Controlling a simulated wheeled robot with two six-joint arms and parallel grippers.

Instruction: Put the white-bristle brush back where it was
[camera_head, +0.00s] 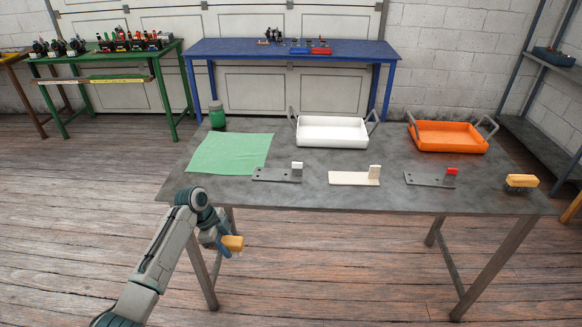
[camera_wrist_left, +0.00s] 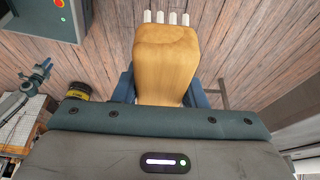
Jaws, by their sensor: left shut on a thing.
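My left gripper (camera_head: 222,238) is shut on the white-bristle brush (camera_head: 233,243). It holds the brush in front of the near edge of the grey table (camera_head: 330,195), toward the left end, over the floor in the picture. In the left wrist view the brush's rounded wooden body (camera_wrist_left: 165,60) fills the middle, with several white bristle tufts (camera_wrist_left: 166,17) showing past its far end. The blue fingers are partly hidden on both sides of it. A second brush (camera_head: 521,182) with a yellow-orange wooden back and dark bristles lies at the table's right end. My right gripper is out of view.
The table bears a green cloth (camera_head: 230,153), a green jar (camera_head: 217,115), a white tray (camera_head: 332,133), an orange tray (camera_head: 447,137) and three flat plates with upright blocks (camera_head: 275,174). Bare tabletop shows along the front. A blue bench (camera_head: 350,50) and green bench (camera_head: 150,55) stand behind.

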